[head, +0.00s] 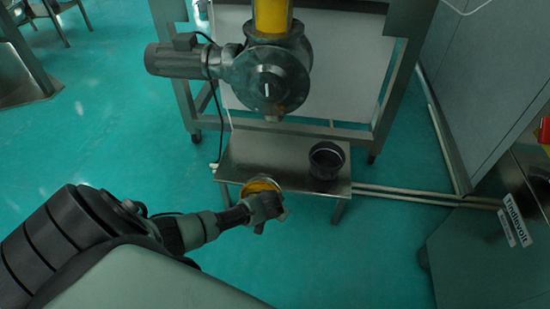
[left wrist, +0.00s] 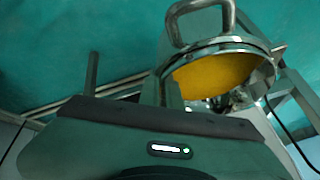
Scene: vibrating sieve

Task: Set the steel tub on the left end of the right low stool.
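The steel tub (head: 262,185) is round, with a shiny rim and yellow inside, at the front left of the low stool (head: 240,150) in the head view. In the left wrist view the tub (left wrist: 225,72) shows a looped handle on its far side. My left gripper (head: 268,207) is at the tub's near side. One finger stands clear of the tub at the left in the wrist view, so the gripper looks open. The tub's underside is hidden. My right gripper is out of view.
A dark round pot (head: 327,160) stands on the stool's right end. The sieve's motor (head: 180,60) and outlet valve (head: 270,78) hang above the stool, inside a steel frame (head: 400,80). A cabinet (head: 480,250) is at right. Green floor is clear in front.

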